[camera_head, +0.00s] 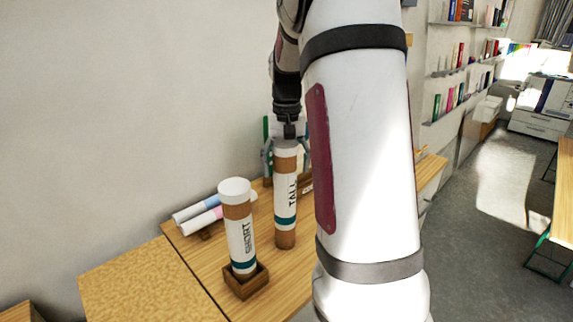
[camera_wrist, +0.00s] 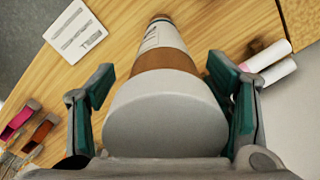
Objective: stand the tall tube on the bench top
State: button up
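The tall tube (camera_head: 285,196) is white and brown with a teal band and the word TALL. It stands upright, its lower end appearing to meet the wooden bench top (camera_head: 203,262). My gripper (camera_head: 289,130) is over its upper end. In the wrist view the tube's pale end cap (camera_wrist: 165,118) lies between the two fingers of my gripper (camera_wrist: 162,75). The fingers are spread, with a narrow gap visible on both sides of the tube. The tube's far end is small at the top of that view.
A similar tube marked SHORT (camera_head: 238,228) stands in a small wooden holder (camera_head: 246,284) close to the left. Pale rolls (camera_head: 203,213) lie behind it. The wrist view shows a white card (camera_wrist: 75,32) and pink and orange items (camera_wrist: 30,125). My arm hides the bench's right part.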

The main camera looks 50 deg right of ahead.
jog(key=shift+r, duration=0.15)
notch_tip(320, 180, up, 12)
jog(key=shift+f+b, duration=0.1)
jog(key=shift+b, duration=0.6)
jog(key=shift+a+r, duration=0.2)
jog(key=shift+a, duration=0.15)
jog(key=s+a+n+t, duration=0.1)
jog(key=s+a+n, duration=0.15)
jog(key=a, duration=0.55)
jog(key=s+a+n+t, duration=0.2)
jog(key=s+a, duration=0.1)
jog(key=a, duration=0.6)
jog(key=s+a+f+n+t, duration=0.2)
jog(key=s+a+f+n, duration=0.2)
jog(key=s+a, duration=0.6)
notch_tip(320, 180, down, 2)
jog(key=shift+a+f, duration=0.1)
jog(key=shift+a, duration=0.55)
jog(key=shift+a, duration=0.1)
